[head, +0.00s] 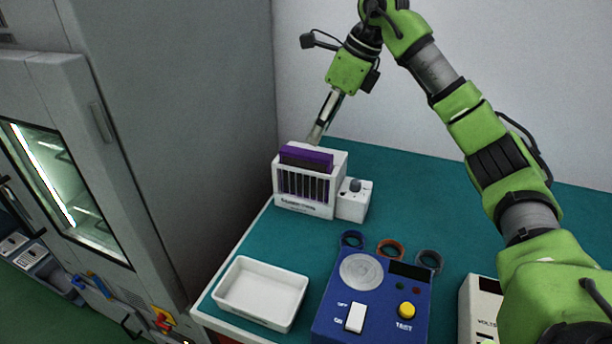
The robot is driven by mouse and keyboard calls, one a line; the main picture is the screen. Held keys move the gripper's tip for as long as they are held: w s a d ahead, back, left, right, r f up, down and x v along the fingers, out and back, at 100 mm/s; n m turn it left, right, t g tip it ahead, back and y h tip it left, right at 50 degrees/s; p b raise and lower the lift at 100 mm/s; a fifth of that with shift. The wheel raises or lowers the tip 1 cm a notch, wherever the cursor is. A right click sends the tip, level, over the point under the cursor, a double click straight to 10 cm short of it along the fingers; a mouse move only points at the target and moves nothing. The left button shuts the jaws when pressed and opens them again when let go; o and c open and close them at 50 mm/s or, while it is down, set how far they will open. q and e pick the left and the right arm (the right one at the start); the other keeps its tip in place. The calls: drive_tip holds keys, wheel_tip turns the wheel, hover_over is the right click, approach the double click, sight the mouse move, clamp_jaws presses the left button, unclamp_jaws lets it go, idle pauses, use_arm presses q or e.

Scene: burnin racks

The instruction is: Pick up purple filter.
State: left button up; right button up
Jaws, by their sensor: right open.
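The purple filter (306,156) stands in a white slotted rack box (306,209) on the teal table. Its purple top edge sticks up above the box, with a dark panel in front of it. My right gripper (315,137) is open and points down at the back of the box, just above and behind the filter. I cannot tell whether its fingers touch the filter. My left gripper does not show.
A white tray (224,293) lies empty at the table's front left. A blue tester (334,311) with dial and yellow button stands front middle, with several coloured rings behind it. A grey cabinet (190,130) rises at left. The table's back right is clear.

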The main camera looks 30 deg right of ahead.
sight(308, 153)
drive_tip(key=p+x, duration=0.1)
drive_tip(key=x, duration=0.6)
drive_tip(key=shift+w+a, duration=0.1)
drive_tip(key=shift+f, duration=0.1)
drive_tip(key=shift+f, duration=0.25)
idle(0.4)
clamp_jaws()
